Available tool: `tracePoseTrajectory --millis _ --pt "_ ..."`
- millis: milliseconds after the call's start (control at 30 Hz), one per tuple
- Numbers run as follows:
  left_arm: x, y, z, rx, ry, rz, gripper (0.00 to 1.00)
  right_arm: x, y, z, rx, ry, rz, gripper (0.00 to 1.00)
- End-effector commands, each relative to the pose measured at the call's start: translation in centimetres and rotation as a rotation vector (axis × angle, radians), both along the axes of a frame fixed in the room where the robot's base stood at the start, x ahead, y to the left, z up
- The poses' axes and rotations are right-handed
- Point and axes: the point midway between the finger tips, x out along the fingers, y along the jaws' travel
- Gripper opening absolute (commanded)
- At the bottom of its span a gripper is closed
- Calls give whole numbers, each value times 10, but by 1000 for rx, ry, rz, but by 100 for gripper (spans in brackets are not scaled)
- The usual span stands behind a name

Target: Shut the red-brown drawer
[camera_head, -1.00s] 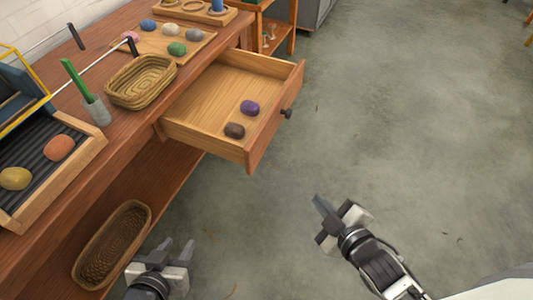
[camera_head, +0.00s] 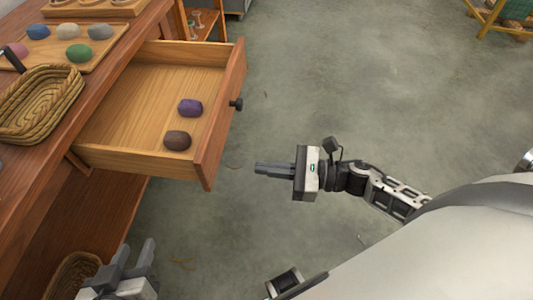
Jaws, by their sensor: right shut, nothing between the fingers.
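The red-brown drawer (camera_head: 207,160) stands pulled out from the wooden bench at the left. Its front panel faces right and carries a dark round knob (camera_head: 237,104). Inside lie a purple skein (camera_head: 190,108) and a dark brown skein (camera_head: 177,140), apart from each other. My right gripper (camera_head: 257,169) is shut and empty, its fingers pointing left at the drawer front, with a gap between them. My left gripper (camera_head: 133,257) is at the bottom left, below the drawer, its two fingers apart with nothing seen between them.
A wicker basket (camera_head: 40,104) and a board with several skeins (camera_head: 104,47) sit on the bench top (camera_head: 16,185). Another basket (camera_head: 68,276) is on the lower shelf.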

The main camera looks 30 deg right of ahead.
Motion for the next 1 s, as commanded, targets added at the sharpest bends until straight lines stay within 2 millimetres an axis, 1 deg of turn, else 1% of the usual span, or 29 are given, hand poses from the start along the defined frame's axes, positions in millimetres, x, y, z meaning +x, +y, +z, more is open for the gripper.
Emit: tracePoseTrajectory --millis 33,100,300,500,700,1000 --pt "0 0 2 0 0 1 36 7 10 3 3 -3 1 0" --pt "1 0 3 -1 2 2 36 16 23 3 3 -2 0 0" --pt "1 0 6 -1 5 3 36 39 58 3 4 -1 0 0" --pt "0 1 5 -1 15 3 36 54 80 1 3 2 -1 0" --pt "0 1 3 -2 18 5 36 60 89 0 2 2 -2 0" --pt "0 1 4 -2 16 6 36 60 89 0 2 2 -1 0"
